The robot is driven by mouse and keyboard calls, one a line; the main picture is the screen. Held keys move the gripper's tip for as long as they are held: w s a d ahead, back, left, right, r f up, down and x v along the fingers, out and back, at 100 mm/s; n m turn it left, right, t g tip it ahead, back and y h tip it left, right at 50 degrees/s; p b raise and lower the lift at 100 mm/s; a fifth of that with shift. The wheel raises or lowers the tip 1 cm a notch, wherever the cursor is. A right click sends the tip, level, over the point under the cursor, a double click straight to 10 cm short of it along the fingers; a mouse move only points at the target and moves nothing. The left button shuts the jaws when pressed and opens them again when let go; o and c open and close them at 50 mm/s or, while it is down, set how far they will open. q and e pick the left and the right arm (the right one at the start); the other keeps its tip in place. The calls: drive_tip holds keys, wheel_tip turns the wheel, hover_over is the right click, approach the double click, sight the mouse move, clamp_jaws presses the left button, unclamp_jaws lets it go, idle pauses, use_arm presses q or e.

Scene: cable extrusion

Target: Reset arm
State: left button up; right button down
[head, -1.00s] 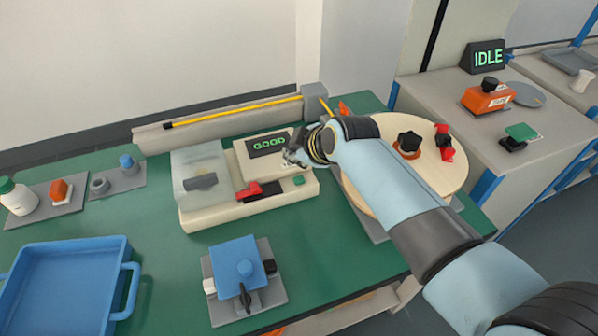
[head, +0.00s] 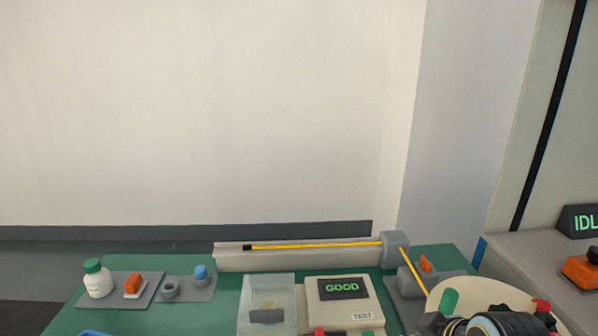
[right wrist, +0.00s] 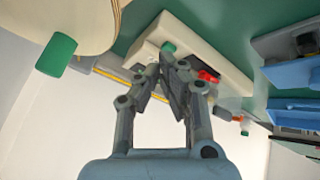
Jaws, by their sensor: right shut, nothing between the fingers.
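My right gripper (right wrist: 167,62) is shut and empty in the right wrist view. Its fingertips come together in front of the cream tester, with no visible contact. In the head view only part of my right arm (head: 485,324) shows at the bottom right edge, over the pale round wooden disc (head: 478,288). My left gripper is in neither view.
A yellow cable (head: 320,243) runs along a long beige rail (head: 300,259) into a grey block (head: 395,248). A side bench at right holds a display (head: 582,221).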

drive_tip(key=s+d+r+m+g+h, duration=0.1)
drive_tip(key=s+d+r+m, duration=0.15)
drive_tip(key=s, duration=0.55)
drive_tip(key=s+d+r+m+g, duration=0.1)
drive_tip(key=s+d+r+m, duration=0.1)
drive_tip(key=s+r, duration=0.35)
drive_tip(key=s+d+r+m+g+h, duration=0.1)
drive_tip(key=s+d+r+m+g, duration=0.15)
drive_tip(key=s, duration=0.65)
wheel_tip(320, 180, down, 33)
drive_tip(key=s+d+b, duration=0.2)
drive_tip(key=b, duration=0.6)
drive_tip(key=s+f+g+b, duration=0.1)
drive_tip(key=s+f+b, duration=0.2)
drive_tip(key=s+f, duration=0.6)
drive_tip(key=s+f+g+b, duration=0.1)
drive_tip(key=s+f+b, duration=0.3)
drive_tip(key=s+f, duration=0.5)
wheel_tip(320, 180, down, 7)
drive_tip(key=shift+s+d+m+b, duration=0.3)
drive_tip(key=shift+d+m, duration=0.1)
drive_tip(key=shift+d, duration=0.05)
